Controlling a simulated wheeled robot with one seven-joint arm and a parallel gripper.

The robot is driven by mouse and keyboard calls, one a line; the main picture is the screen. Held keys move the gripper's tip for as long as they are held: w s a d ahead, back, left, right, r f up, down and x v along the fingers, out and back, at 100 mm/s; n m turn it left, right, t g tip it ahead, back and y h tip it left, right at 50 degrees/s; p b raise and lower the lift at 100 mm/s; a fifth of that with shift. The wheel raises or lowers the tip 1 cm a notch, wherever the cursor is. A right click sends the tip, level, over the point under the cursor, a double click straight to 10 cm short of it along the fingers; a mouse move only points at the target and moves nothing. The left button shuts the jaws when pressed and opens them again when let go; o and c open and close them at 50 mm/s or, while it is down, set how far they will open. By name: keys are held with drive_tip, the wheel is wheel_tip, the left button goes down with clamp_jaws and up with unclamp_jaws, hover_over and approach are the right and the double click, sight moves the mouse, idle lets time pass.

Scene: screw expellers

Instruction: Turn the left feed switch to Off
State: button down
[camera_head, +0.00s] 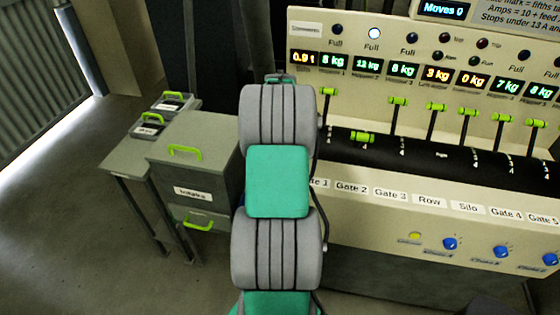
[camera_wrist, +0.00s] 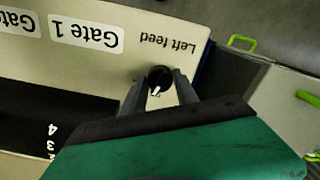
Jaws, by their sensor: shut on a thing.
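The left feed switch (camera_wrist: 158,75) is a small round black knob with a white pointer mark, below the upside-down "Left feed" label (camera_wrist: 167,39) in the wrist view. The mark points down and slightly left in that picture. My gripper (camera_wrist: 159,79) has one finger on each side of the knob and is shut on it. No Off or On lettering is readable. In the head view my own arm covers the switch and the gripper.
The cream panel (camera_head: 440,205) carries gate labels, green-handled levers (camera_head: 398,101), displays and blue knobs (camera_head: 450,243). A dark slotted strip (camera_wrist: 60,120) lies beside the switch in the wrist view. A grey drawer cabinet (camera_head: 190,150) with green handles stands left of my arm.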

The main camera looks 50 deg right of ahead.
drive_tip(key=shift+n+b, duration=0.3)
drive_tip(key=shift+n, duration=1.6)
drive_tip(key=c, duration=0.9)
unclamp_jaws()
drive_tip(key=shift+c, duration=0.2)
wheel_tip(320, 180, up, 8)
drive_tip(key=shift+f+b, duration=0.1)
drive_tip(key=shift+b, duration=0.5)
